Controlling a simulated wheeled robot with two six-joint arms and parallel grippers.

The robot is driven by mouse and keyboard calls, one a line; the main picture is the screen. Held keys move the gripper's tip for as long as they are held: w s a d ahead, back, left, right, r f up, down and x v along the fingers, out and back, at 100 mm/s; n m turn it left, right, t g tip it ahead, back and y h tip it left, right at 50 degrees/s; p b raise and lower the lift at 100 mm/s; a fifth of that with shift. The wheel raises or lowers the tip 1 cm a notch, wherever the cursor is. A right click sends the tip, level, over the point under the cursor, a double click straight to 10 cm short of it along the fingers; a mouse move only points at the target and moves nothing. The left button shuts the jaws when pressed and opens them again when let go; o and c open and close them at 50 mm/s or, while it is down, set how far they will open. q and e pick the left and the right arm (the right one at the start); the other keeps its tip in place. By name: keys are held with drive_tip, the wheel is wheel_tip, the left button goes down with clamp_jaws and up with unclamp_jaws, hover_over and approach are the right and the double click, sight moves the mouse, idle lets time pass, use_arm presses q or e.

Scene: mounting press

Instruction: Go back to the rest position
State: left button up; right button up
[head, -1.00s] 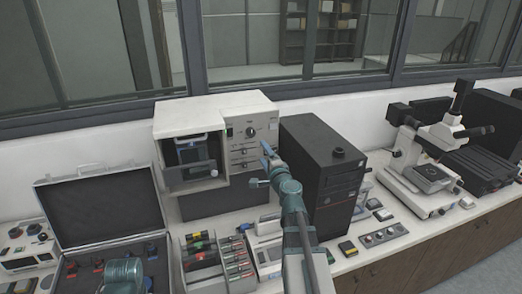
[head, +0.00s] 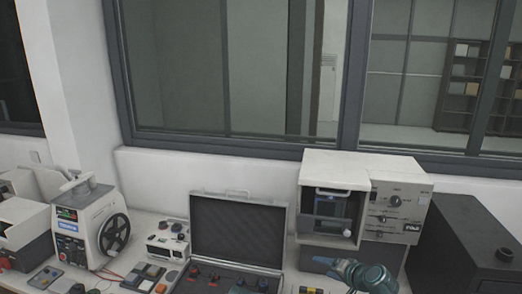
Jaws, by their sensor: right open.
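My right gripper (head: 350,268) shows at the bottom of the head view, right of centre, in front of the lower part of the press. It is teal, open, and I see nothing in it. The mounting press (head: 320,167) is a white box with a dark front compartment (head: 334,208) and a control panel (head: 397,202) with knobs at its right. The gripper appears apart from the panel and below it. My left gripper is not in view.
An open black case (head: 238,228) lies left of the press. A white machine with a black handwheel (head: 115,233) stands farther left. A black computer tower (head: 465,245) is at the right. The bench is crowded; windows line the wall behind.

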drive_tip(key=s+a+f+n+g+h, duration=0.2)
drive_tip(key=s+f+n+g, duration=0.1)
drive_tip(key=s+f+g, duration=0.3)
drive_tip(key=s+a+f+n+g+h, duration=0.2)
drive_tip(key=s+a+f+n+g, duration=0.15)
drive_tip(key=s, duration=0.55)
drive_tip(key=s+a+f+n+g+h+b, duration=0.1)
drive_tip(key=s+a+f+n+h+b, duration=0.1)
drive_tip(key=s+a+f+n+b, duration=0.2)
drive_tip(key=s+a+f+b, duration=0.3)
drive_tip(key=a+f+b, duration=0.1)
drive_tip(key=a, duration=0.1)
drive_tip(key=shift+a+f, duration=0.2)
drive_tip(key=shift+f, duration=0.2)
